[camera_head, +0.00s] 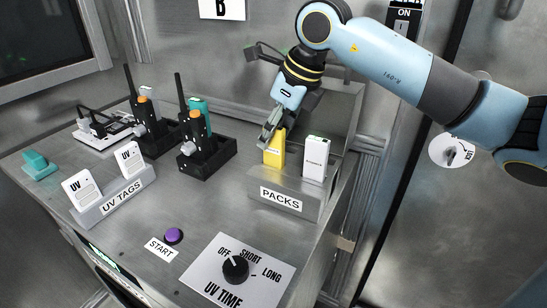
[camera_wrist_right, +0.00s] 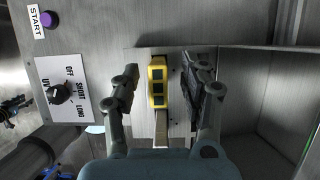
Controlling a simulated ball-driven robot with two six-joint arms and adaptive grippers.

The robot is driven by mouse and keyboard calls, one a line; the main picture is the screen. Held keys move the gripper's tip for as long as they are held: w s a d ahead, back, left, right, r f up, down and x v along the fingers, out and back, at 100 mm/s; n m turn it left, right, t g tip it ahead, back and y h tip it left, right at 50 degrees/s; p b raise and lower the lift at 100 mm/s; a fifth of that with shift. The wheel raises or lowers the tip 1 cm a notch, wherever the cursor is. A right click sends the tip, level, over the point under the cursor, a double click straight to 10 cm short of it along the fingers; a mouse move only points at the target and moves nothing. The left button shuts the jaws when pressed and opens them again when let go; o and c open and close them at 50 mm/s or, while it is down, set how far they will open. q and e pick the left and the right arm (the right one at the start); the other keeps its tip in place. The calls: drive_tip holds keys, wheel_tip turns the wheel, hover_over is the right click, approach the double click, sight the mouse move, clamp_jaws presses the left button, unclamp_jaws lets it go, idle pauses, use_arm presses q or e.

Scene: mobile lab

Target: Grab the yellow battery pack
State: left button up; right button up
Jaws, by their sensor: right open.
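The yellow battery pack (camera_head: 275,152) stands upright in the left part of the metal holder labelled PACKS (camera_head: 284,201). A white pack (camera_head: 315,158) stands to its right in the same holder. My right gripper (camera_head: 268,134) comes down from above and is at the top of the yellow pack in the head view. In the right wrist view the yellow pack (camera_wrist_right: 158,82) shows end-on between the two open fingers of my right gripper (camera_wrist_right: 160,85), with gaps on both sides. The left gripper is not in view.
A rack of UV tags (camera_head: 114,201) stands at the left front. Radios in black docks (camera_head: 207,157) stand left of the packs. A purple START button (camera_head: 173,236) and a UV TIME dial (camera_head: 236,268) lie in front. The cabinet wall is close behind the holder.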

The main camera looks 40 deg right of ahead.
sight(274, 158)
drive_tip(key=x, duration=0.3)
drive_tip(key=shift+w+a+f, duration=0.1)
drive_tip(key=shift+a+f, duration=0.05)
drive_tip(key=shift+f, duration=0.15)
drive_tip(key=c, duration=0.5)
clamp_jaws()
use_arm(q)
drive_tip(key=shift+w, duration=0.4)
